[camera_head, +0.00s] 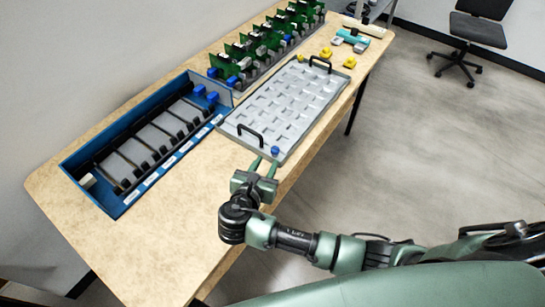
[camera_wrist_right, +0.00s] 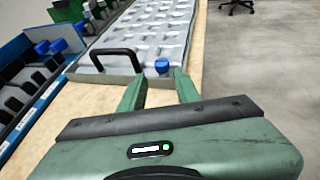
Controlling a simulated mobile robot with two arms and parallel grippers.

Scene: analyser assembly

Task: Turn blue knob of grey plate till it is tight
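The grey plate (camera_head: 292,104) lies on the table and has rows of recesses and two black handles. Its blue knob (camera_head: 275,150) is at the near corner; it also shows in the right wrist view (camera_wrist_right: 162,66). My right gripper (camera_head: 264,164) is open just in front of the knob. In the right wrist view the two green fingertips (camera_wrist_right: 159,76) point at the plate's near edge, with the knob beyond and between them. The fingers appear apart from the knob, though the exact gap is hard to tell. My left gripper is not in view.
A blue tray (camera_head: 133,207) with black racks and labels stands left of the plate. Green circuit boards (camera_head: 262,45) stand in a row behind. Yellow parts (camera_head: 349,62) and a teal tool (camera_head: 353,38) lie at the far end. The near left tabletop is clear.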

